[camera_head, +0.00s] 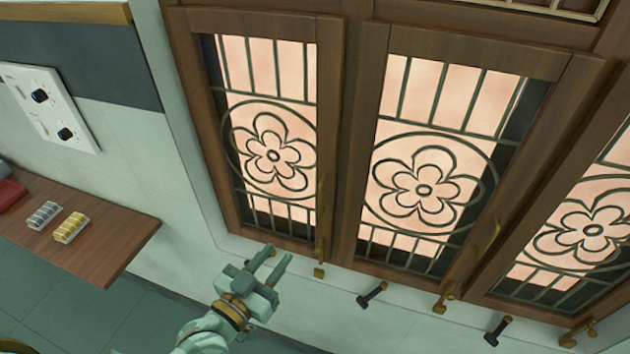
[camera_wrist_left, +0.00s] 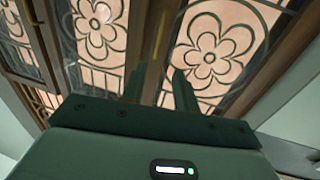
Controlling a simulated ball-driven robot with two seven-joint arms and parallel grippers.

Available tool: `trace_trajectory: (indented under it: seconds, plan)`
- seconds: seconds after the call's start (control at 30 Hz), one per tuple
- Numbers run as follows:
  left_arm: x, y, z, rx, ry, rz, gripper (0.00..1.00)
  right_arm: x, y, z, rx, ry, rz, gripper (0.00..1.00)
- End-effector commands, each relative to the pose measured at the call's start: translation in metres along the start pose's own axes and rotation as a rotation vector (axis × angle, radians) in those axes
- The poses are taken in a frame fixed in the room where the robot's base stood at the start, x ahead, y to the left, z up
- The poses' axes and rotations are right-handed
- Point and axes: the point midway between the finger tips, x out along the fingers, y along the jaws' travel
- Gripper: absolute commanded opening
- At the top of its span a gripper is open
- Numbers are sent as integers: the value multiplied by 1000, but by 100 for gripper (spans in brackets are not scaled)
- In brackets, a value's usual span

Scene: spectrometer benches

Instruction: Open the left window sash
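The left window sash (camera_head: 333,130) is a brown wooden frame with a flower-patterned, pink-lit lattice pane. It looks shut in its frame. A brass handle (camera_head: 320,240) sits low on its right side. My left gripper (camera_head: 279,254) is below the sash's lower edge, left of the handle and apart from it in the picture. Its two fingers are spread with nothing visible between them. The spread fingers also show in the left wrist view (camera_wrist_left: 160,88), with flower-patterned panes and a brass bar (camera_wrist_left: 161,35) beyond them. My right gripper is in neither view.
More flower-patterned sashes stand to the right, including a middle one (camera_head: 350,190). Brass and dark fittings, such as a black one (camera_head: 371,295), line the area below. A wooden shelf (camera_head: 100,255) with small racks juts out at left. A white control panel (camera_head: 45,105) hangs above it.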

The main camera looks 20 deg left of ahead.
Motion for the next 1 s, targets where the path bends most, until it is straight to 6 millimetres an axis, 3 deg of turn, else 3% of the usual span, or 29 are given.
trace_trajectory:
  seconds: [0.03, 0.17, 0.5, 0.7, 1.0]
  plan:
    - [3, 0, -8, -1, 12, 0, 30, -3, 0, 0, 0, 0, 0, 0]
    - [20, 0, -9, -2, 19, 0, 30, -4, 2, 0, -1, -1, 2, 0]
    - [105, 0, -10, -2, 17, 0, 30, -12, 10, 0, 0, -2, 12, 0]
    - [144, 0, -9, -2, 15, 1, 30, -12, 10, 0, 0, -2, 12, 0]
    - [162, 0, -9, -1, 13, 1, 30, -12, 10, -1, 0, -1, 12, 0]
